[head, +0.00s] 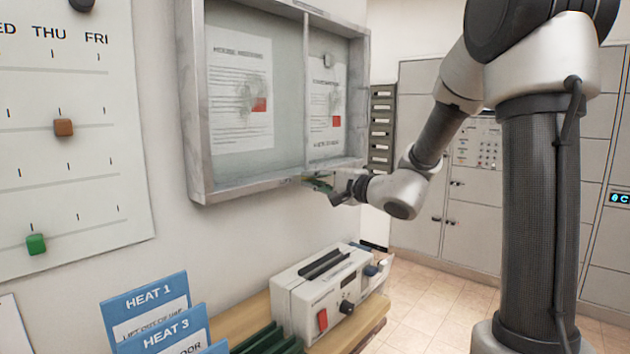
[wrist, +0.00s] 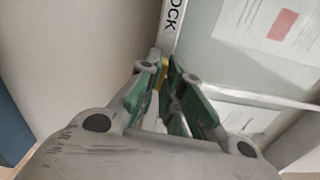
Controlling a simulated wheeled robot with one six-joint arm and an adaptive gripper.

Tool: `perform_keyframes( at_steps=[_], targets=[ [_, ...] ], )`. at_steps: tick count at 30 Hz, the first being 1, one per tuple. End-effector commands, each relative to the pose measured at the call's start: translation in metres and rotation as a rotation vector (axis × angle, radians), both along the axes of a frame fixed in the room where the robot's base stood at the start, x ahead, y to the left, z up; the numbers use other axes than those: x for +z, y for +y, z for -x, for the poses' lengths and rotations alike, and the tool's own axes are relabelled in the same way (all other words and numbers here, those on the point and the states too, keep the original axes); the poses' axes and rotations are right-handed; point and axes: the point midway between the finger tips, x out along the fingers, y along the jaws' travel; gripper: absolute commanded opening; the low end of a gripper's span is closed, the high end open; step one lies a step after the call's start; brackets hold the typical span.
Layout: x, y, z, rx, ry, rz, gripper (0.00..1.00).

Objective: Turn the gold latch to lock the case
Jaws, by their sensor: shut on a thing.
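The case (head: 196,120) is a shallow grey metal-framed notice case on the wall, with papers inside behind its front. In the wrist view its frame (wrist: 187,20) carries lettering that reads "OCK" in part. The gold latch (wrist: 163,72) shows as a small yellow piece between my fingertips, at the frame's lower edge. My gripper (wrist: 161,84) has green finger pads and is shut on the latch. In the head view my gripper (head: 322,186) is at the case's bottom edge, right of its middle.
A white machine (head: 310,300) with a red switch stands on a wooden shelf (head: 375,312) below the case. Blue cards (head: 145,300) stand at the lower left. A calendar board (head: 70,120) hangs at the left. Grey lockers (head: 415,205) stand behind, with open floor before them.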

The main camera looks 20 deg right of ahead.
Motion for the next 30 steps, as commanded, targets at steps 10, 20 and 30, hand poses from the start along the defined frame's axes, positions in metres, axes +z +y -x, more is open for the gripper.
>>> perform_keyframes(
  at_steps=[10,20,30],
  targets=[
    [-0.0008,0.0002,0.0004,0.001,0.157,-0.234,0.00],
    [-0.0010,0.0002,0.0004,0.000,0.331,-0.496,0.00],
    [-0.0011,0.0002,0.0005,0.001,0.509,-0.765,0.00]
  ],
)
